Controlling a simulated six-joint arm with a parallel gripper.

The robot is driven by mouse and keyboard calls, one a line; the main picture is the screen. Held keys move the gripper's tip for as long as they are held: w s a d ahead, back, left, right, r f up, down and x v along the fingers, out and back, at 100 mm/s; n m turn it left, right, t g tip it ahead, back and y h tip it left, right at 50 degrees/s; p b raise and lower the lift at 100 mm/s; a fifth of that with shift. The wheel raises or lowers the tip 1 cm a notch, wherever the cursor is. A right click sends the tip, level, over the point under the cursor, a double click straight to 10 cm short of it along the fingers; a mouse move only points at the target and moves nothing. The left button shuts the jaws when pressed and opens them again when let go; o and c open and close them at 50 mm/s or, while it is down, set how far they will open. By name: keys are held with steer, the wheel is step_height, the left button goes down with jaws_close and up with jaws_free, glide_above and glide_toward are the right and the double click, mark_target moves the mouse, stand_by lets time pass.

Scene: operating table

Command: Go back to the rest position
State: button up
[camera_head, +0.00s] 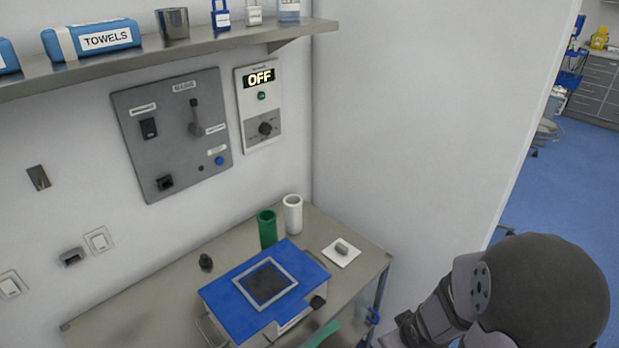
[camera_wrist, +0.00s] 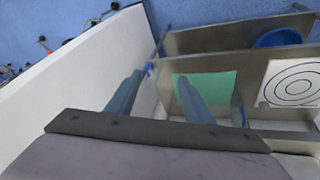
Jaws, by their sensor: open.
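My gripper (camera_wrist: 158,76) shows in the wrist view with its two fingers apart and nothing between them. It hangs in the air near a white wall edge, with a green sheet (camera_wrist: 213,88) on a surface beyond the right finger. In the head view my arm (camera_head: 455,300) is folded at the lower right, beside the table's right end. The fingers cannot be made out there.
The steel table (camera_head: 345,285) carries a blue-lidded box (camera_head: 235,297), a green cup (camera_head: 267,228), a white cup (camera_head: 293,214) and a white pad (camera_head: 341,255) with a grey block. A shelf (camera_head: 200,50) and wall panels (camera_head: 172,135) are above. The wrist view shows a ringed target (camera_wrist: 293,84) and blue bowl (camera_wrist: 278,38).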

steer(key=s+a+r+m+g, duration=0.2)
steer(key=s+a+r, duration=0.1)
steer(key=s, duration=0.3)
steer(key=s+a+r+m+g, duration=0.2)
steer(key=s+a+r, duration=0.1)
steer(key=s+r, duration=0.1)
steer(key=shift+s+r+m+g+y+p, duration=0.2)
steer(key=shift+s+m+g+y+p, duration=0.15)
steer(key=shift+s, duration=0.5)
